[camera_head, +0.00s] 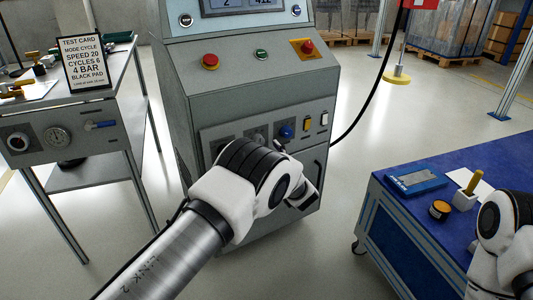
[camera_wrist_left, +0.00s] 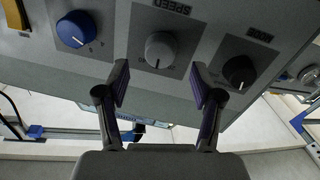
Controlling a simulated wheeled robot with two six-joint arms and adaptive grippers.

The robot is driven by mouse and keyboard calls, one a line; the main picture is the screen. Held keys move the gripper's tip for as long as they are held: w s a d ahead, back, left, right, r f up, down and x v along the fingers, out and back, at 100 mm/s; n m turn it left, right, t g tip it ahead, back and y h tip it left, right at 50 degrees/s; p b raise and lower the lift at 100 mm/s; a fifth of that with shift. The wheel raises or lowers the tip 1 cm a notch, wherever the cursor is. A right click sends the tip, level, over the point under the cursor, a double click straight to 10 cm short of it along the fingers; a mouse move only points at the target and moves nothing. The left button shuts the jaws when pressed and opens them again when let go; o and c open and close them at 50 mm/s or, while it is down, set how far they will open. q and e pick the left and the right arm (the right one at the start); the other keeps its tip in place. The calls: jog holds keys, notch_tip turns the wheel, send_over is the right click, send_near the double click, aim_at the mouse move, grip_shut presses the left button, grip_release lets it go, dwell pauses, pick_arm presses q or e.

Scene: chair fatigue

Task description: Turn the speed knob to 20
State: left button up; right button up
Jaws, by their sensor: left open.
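The speed knob (camera_wrist_left: 160,48) is a round grey knob on a dark square plate under the label SPEED, seen upside down in the left wrist view. My left gripper (camera_wrist_left: 160,78) is open, with one finger on each side just short of the knob. The fingers look apart from it, with nothing between them. In the head view my left arm reaches to the machine's front panel and hides much of the knob row and the fingers. My right arm shows at the right edge, but its gripper is out of frame.
A blue knob (camera_wrist_left: 76,28) and a black knob (camera_wrist_left: 239,70) flank the speed knob. Yellow (camera_head: 307,124) and white (camera_head: 323,119) switches sit to the right. A blue-topped bench (camera_head: 400,215) stands at right.

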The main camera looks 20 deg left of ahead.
pick_arm(q)
jog(key=b+x, duration=0.1)
jog(key=x, duration=0.3)
jog(key=shift+w+a+f, duration=0.1)
jog(key=shift+w+a, duration=0.05)
jog(key=c, duration=1.2)
jog(key=shift+o, duration=0.2)
jog(key=shift+n, duration=0.4)
jog(key=shift+n+y+b, duration=0.3)
jog(key=shift+n+b, duration=0.15)
jog(key=shift+n, duration=3.25)
